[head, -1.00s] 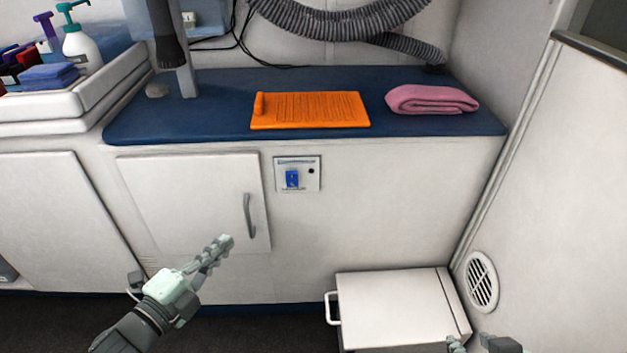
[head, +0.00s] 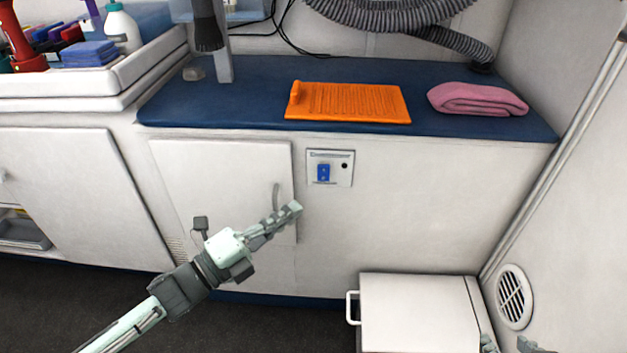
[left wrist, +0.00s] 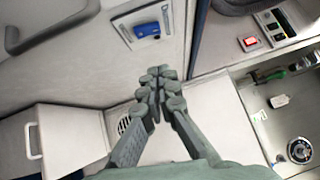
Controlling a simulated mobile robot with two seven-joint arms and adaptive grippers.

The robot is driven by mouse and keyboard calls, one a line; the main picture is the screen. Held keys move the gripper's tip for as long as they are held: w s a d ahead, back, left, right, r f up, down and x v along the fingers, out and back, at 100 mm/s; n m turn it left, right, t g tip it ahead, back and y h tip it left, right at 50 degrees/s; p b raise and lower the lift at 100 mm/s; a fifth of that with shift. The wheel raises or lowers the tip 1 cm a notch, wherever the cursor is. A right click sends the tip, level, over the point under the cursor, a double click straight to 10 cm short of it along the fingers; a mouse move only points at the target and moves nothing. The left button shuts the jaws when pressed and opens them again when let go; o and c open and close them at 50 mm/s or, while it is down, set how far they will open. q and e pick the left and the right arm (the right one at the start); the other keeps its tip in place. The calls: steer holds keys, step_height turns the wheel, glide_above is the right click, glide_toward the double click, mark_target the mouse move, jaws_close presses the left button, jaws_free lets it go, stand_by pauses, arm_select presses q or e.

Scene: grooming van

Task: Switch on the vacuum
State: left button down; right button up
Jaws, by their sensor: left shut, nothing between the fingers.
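A blue rocker switch (head: 323,172) sits on a small pale plate (head: 344,182) on the white cabinet front, below the blue counter. The switch also shows at the top of the left wrist view (left wrist: 147,30). My left gripper (head: 294,208) is shut and empty, with its fingertips below and left of the switch in the head view and apart from it. In the left wrist view the closed fingertips (left wrist: 158,75) lie below the plate. My right gripper (head: 512,346) is only partly in view at the bottom edge. Whether the switch is pressed I cannot tell.
A cabinet door with a grey handle (head: 276,197) is behind my left gripper. A white box (head: 415,300) stands on the floor at the lower right. An orange mat (head: 350,102) and a pink towel (head: 478,99) lie on the counter. A grey hose (head: 390,14) hangs above.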

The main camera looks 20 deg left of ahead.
mark_target(329, 170)
arm_select(q)
steer(key=w, duration=0.3)
steer(key=w+d, duration=0.1)
steer(key=w, duration=0.2)
steer(key=w+r, duration=0.1)
steer(key=w, duration=0.2)
steer(key=shift+d+r, duration=0.1)
steer(key=shift+d, duration=0.25)
steer(key=shift+s, duration=0.1)
